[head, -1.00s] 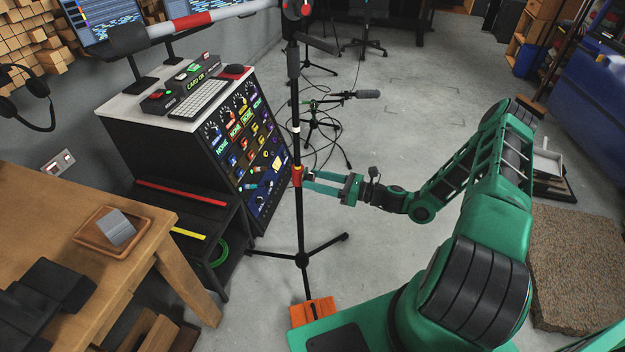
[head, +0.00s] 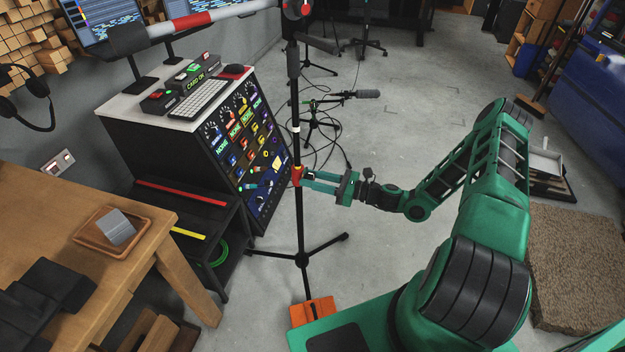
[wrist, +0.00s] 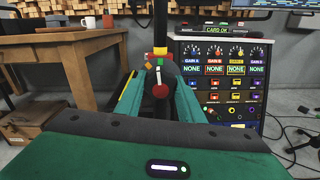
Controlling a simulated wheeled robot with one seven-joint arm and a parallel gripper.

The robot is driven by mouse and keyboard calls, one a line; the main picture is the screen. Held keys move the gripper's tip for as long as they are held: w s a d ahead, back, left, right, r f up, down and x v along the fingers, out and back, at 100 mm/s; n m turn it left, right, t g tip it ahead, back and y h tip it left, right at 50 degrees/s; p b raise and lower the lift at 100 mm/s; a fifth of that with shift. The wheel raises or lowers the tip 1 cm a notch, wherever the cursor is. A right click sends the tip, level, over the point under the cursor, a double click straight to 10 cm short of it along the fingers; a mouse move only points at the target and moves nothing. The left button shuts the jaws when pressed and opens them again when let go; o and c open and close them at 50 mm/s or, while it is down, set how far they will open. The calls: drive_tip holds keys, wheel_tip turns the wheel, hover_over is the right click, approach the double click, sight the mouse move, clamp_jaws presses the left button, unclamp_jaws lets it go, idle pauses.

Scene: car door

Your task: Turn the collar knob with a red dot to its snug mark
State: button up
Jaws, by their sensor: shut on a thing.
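The collar knob (wrist: 165,72) is dark, with a white pointer line and a large red dot (wrist: 160,91). The dot is at its lower end in the wrist view. Small green and orange marks (wrist: 154,63) show just above it, in front of a yellow and red part. In the head view the red collar (head: 297,176) sits partway up the black stand pole (head: 299,220). My gripper (head: 307,179) reaches it from the right and is shut on the knob. In the wrist view my gripper (wrist: 159,80) has a finger on each side of the knob. I cannot read the snug mark.
A panel rack (head: 165,165) with dials and a keyboard stands behind the pole. The stand's tripod legs (head: 322,247) spread over the floor below. A wooden table (head: 150,222) is at the left.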

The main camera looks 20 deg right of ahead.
drive_tip(key=shift+n, duration=1.7)
drive_tip(key=o, duration=1.1)
drive_tip(key=v, duration=1)
drive_tip(key=shift+s+d, duration=0.25)
drive_tip(key=shift+d, duration=0.1)
